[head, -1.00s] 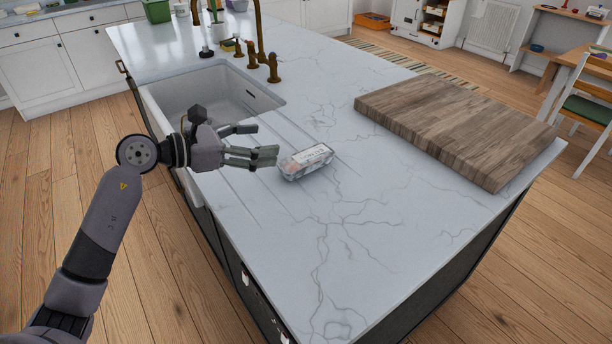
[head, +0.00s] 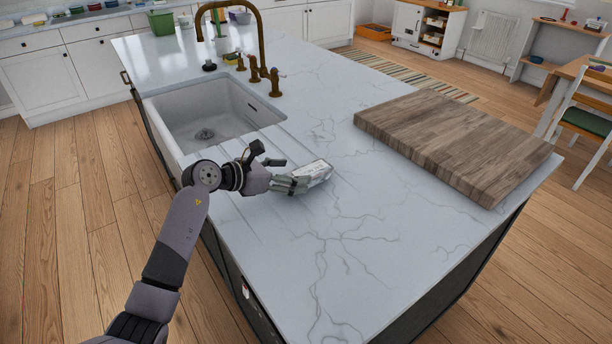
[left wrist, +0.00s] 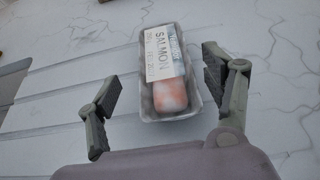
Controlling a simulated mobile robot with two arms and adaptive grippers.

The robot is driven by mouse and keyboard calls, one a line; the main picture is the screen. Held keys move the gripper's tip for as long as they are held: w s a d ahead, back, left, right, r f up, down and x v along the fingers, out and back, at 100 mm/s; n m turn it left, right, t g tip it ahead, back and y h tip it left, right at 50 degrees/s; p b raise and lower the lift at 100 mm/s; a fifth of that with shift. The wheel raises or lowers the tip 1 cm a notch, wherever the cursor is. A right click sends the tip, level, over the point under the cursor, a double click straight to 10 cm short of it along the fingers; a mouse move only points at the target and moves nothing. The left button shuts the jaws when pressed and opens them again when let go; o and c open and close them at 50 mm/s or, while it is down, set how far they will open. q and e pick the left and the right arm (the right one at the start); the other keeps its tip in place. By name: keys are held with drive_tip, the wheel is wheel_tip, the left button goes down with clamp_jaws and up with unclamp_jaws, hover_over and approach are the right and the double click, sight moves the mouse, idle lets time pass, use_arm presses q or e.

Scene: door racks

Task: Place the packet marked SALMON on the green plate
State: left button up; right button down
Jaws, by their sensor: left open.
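The packet marked SALMON (head: 315,172) lies on the white marble counter just beyond the sink's drainer grooves. In the left wrist view the packet (left wrist: 167,82) is a clear-wrapped tray with a white label and pink fish at its near end. My left gripper (head: 290,180) is at the packet's near left side in the head view. In the left wrist view its two fingers (left wrist: 163,97) are spread, one on each side of the packet, with gaps visible on both sides. My right gripper is not in view. I see no green plate.
A thick wooden board (head: 455,142) lies on the right of the counter (head: 370,240). The sink (head: 205,115) and brass tap (head: 262,60) are at the left. A green container (head: 161,22) stands at the far left end. The counter's front is clear.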

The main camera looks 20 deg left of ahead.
sight(307, 172)
use_arm(q)
drive_tip(key=x, duration=0.2)
drive_tip(key=p+x, duration=0.1)
drive_tip(key=x, duration=0.1)
drive_tip(key=shift+w+d, duration=0.1)
drive_tip(key=shift+d, duration=0.3)
drive_tip(key=shift+w+d+f, duration=0.1)
drive_tip(key=shift+w+f, duration=0.05)
drive_tip(key=shift+w, duration=0.05)
drive_tip(key=shift+c, duration=0.3)
drive_tip(key=c, duration=1.3)
drive_tip(key=shift+c, duration=1.1)
